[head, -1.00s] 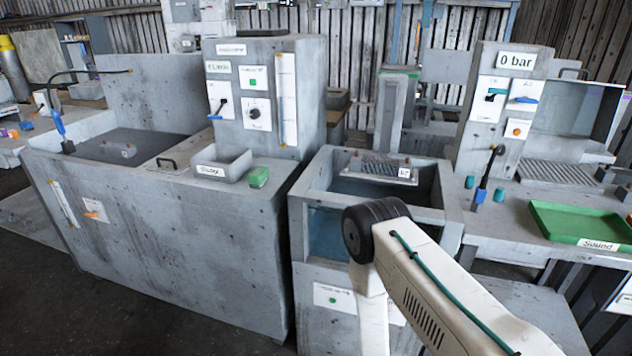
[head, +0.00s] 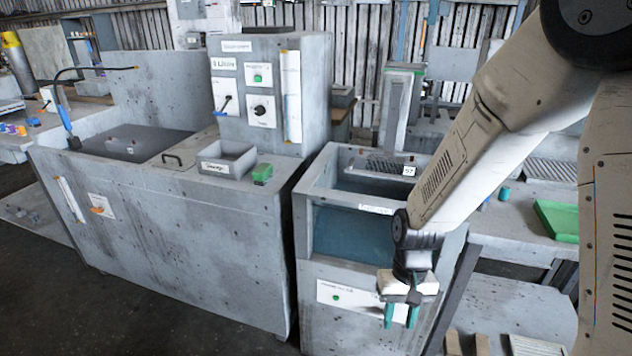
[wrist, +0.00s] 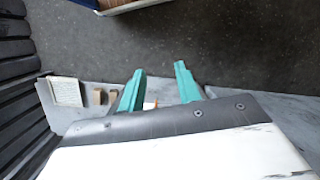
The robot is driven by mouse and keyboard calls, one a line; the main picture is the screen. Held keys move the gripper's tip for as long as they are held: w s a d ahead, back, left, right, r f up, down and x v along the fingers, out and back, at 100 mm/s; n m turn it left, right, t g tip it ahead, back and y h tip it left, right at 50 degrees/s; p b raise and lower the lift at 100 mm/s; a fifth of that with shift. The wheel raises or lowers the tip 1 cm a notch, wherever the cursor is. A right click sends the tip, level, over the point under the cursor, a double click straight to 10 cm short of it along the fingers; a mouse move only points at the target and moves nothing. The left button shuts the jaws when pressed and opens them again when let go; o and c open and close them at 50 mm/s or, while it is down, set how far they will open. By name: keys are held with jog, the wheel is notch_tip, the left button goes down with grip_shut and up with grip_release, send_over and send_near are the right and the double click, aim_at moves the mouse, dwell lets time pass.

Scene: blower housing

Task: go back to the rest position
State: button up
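My gripper (head: 401,318) hangs at the end of my arm in the head view, its two teal fingers pointing down in front of the grey water tank unit (head: 345,270). In the wrist view, my gripper's teal fingers (wrist: 160,70) stand apart with a clear gap between them. The gripper is open and I see nothing held in it. Dark floor shows beyond the fingertips.
A large grey basin cabinet (head: 160,230) stands at the left, with a small grey tray (head: 228,160) and a green block (head: 262,173) on top. At the right, a bench carries a green tray (head: 557,220), partly hidden by my arm. Dark floor (head: 60,310) is open at lower left.

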jog(key=s+d+r+t, duration=0.1)
jog(key=s+d+r, duration=0.2)
jog(key=s+r, duration=0.2)
jog(key=s+d+r+t, duration=0.1)
jog(key=s+d+r, duration=0.2)
jog(key=r, duration=0.9)
jog(key=s+d+r+t, duration=0.2)
jog(key=s+d+r, duration=0.1)
jog(key=s+r, duration=0.5)
jog(key=shift+s+r+h, duration=0.2)
jog(key=shift+r+h, duration=0.2)
jog(key=shift+r, duration=0.35)
